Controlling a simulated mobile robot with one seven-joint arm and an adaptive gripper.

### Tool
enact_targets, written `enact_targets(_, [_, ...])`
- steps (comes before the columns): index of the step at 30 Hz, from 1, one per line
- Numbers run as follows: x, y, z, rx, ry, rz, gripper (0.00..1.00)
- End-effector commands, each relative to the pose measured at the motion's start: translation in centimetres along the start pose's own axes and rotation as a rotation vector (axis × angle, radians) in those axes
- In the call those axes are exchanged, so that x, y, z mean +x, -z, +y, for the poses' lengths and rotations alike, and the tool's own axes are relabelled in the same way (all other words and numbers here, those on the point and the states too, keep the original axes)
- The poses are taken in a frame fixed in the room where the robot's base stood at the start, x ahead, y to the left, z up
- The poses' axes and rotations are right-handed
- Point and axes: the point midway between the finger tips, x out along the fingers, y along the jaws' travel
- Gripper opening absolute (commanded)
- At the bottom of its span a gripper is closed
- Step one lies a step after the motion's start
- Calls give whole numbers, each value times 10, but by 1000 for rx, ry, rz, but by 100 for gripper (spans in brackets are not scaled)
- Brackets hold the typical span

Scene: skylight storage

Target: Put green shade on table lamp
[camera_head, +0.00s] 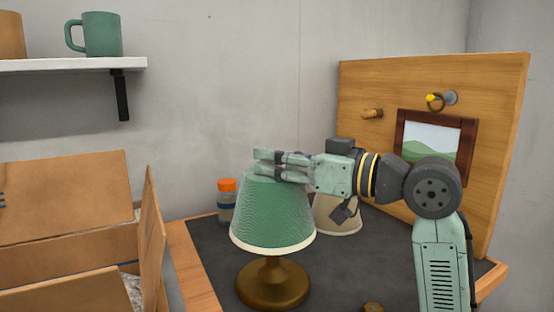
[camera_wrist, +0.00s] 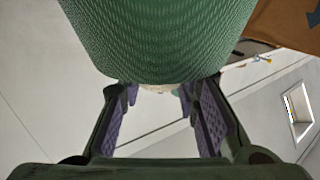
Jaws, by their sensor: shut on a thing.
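The green shade (camera_head: 272,215), with a pale lower rim, is upright above the brass table lamp base (camera_head: 272,283) in the head view. The lamp's upper part is hidden by the shade, so I cannot tell whether the shade rests on it. My gripper (camera_head: 268,165) comes in from the right and is shut on the shade near its top. In the wrist view the shade (camera_wrist: 160,40) fills the top middle, with its narrow end at the fingertips of my gripper (camera_wrist: 160,92).
A cream shade (camera_head: 338,220) stands behind my arm. An orange-capped jar (camera_head: 226,203) is at the back left of the dark mat (camera_head: 212,258). An open cardboard box (camera_head: 65,200) is at left. A wooden pegboard (camera_head: 490,120) with a framed picture (camera_head: 436,135) stands at right.

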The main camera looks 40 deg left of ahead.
Motion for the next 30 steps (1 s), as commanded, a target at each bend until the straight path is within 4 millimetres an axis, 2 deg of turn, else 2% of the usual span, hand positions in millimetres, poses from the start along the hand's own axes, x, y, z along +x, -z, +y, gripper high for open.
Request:
enact_targets(11, [0, 0, 0, 0, 0, 0, 52])
enact_targets(17, [0, 0, 0, 0, 0, 0, 53])
enact_targets(23, [0, 0, 0, 0, 0, 0, 63])
enact_targets(30, [0, 0, 0, 0, 0, 0, 63])
